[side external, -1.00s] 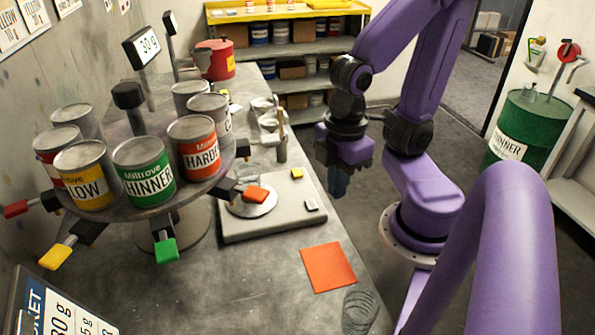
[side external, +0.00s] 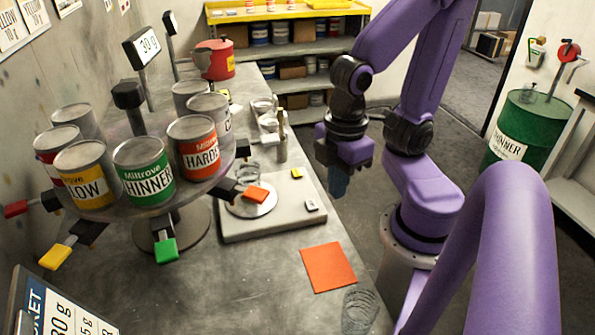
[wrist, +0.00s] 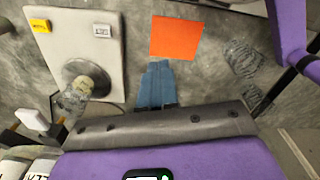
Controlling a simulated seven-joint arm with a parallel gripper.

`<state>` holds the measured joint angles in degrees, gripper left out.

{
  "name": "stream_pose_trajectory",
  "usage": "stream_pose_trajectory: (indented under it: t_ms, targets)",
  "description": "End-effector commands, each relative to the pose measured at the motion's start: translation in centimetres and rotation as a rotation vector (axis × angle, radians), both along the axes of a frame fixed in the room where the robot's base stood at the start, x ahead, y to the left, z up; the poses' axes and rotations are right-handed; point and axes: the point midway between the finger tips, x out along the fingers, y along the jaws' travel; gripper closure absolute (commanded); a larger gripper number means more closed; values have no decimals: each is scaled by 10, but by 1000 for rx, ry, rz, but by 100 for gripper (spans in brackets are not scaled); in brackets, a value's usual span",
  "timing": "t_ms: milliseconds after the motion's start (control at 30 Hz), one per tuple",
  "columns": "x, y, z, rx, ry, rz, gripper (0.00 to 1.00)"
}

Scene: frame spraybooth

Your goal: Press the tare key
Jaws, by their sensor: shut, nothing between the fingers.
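The bench scale (side external: 230,228) is a pale flat slab with a round metal pan (side external: 262,210). It has a yellow key (side external: 297,173) and a white key (side external: 311,204), which also show in the wrist view as yellow (wrist: 40,26) and white (wrist: 102,31). The marks on the keys are too small to read. The scale's raised display (side external: 148,44) seems to read 30 g. My gripper (side external: 338,185) is shut and empty, above and to the right of the scale in the side view. Its blue fingertips (wrist: 157,85) are apart from both keys.
A carousel (side external: 150,208) of paint cans with coloured levers stands left of the scale. An orange square (side external: 328,267) lies on the bench, with clear cups (side external: 359,312) near the front edge. A green drum (side external: 522,125) stands right.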

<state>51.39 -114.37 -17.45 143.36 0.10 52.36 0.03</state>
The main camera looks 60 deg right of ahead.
Motion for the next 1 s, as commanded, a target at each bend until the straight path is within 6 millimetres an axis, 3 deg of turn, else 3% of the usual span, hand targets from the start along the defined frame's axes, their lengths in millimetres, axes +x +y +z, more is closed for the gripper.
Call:
stream_pose_trajectory:
  t_ms: [467,567,900,1000]
  targets:
    - [1,1,8,4,-2,0,100]
    - [1,2,24,8,-4,-1,100]
    - [1,2,110,8,-4,2,100]
    - [7,-1,110,-4,20,-61,100]
